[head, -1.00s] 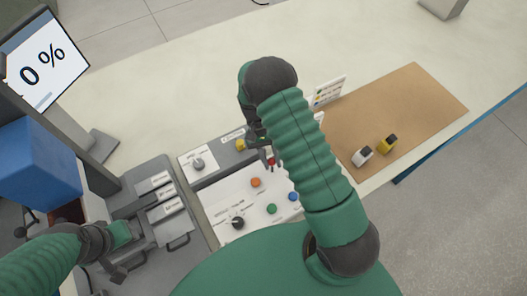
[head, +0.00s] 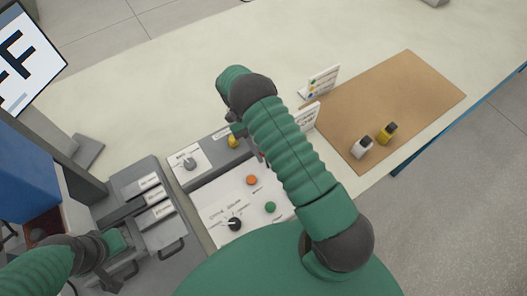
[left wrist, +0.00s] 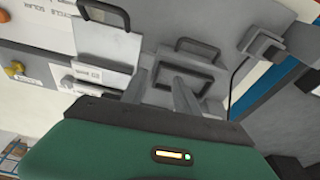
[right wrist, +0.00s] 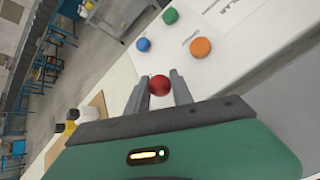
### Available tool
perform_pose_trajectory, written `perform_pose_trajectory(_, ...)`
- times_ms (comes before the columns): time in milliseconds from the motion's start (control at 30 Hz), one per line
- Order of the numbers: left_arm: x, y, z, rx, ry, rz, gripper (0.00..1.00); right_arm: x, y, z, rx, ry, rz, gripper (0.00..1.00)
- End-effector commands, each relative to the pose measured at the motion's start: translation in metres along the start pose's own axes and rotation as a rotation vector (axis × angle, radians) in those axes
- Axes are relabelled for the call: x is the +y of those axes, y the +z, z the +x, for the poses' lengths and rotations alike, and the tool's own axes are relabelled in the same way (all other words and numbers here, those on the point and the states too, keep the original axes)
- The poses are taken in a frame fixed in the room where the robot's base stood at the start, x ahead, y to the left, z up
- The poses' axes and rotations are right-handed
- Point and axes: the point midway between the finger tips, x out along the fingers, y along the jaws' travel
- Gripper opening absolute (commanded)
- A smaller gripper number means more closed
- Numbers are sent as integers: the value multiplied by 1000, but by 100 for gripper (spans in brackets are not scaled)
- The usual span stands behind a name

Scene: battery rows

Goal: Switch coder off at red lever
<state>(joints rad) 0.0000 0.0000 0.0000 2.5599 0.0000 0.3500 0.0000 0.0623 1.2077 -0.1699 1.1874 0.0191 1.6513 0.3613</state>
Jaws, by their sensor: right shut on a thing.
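The red lever's round knob (right wrist: 159,87) sits between the fingers of my right gripper (right wrist: 160,77) in the right wrist view, and the gripper is shut on it. In the head view my right arm hides most of the lever and that gripper. The display screen (head: 25,62) at the upper left is partly cut off and shows the letters "FF". My left gripper (left wrist: 162,70) is open, with its fingers close to a dark handle (left wrist: 187,78) on a grey unit. I cannot tell whether it touches the handle.
The white control panel (head: 212,204) carries an orange button (head: 251,180), a green button (head: 270,207) and a black dial (head: 234,224). A grey dial (head: 189,163) sits behind. A brown mat (head: 400,95) at right holds a white and a yellow item. The table's far side is clear.

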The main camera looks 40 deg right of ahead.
Motion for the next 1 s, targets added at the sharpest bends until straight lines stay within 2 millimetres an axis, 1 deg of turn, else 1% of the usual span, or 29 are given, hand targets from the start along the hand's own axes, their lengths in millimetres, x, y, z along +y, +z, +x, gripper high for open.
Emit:
perform_pose_trajectory(133, 0, 0, 0, 0, 0, 0, 36, -2, 0, 0, 1, -3, -3, 0)
perform_pose_trajectory(167, 0, 0, 0, 0, 0, 0, 36, -2, 0, 0, 1, -3, -3, 31)
perform_pose_trajectory(300, 0, 0, 0, 0, 0, 0, 36, -1, 0, 0, 2, -2, -2, 50)
perform_pose_trajectory(567, 0, 0, 0, 0, 0, 0, 36, -1, 0, 0, 3, -2, -1, 50)
perform_pose_trajectory(667, 0, 1, 3, 0, 0, 0, 36, -2, -2, -5, 5, -3, -1, 50)
perform_pose_trajectory(767, 0, 2, 10, 0, 0, 0, 36, -3, -4, -20, 7, -4, -1, 50)
perform_pose_trajectory(900, 0, 5, 20, 0, 0, 0, 36, -4, -6, -47, 6, -3, -1, 50)
perform_pose_trajectory(1000, 0, 6, 23, 0, 0, 0, 36, -4, -5, -61, 4, -2, -2, 50)
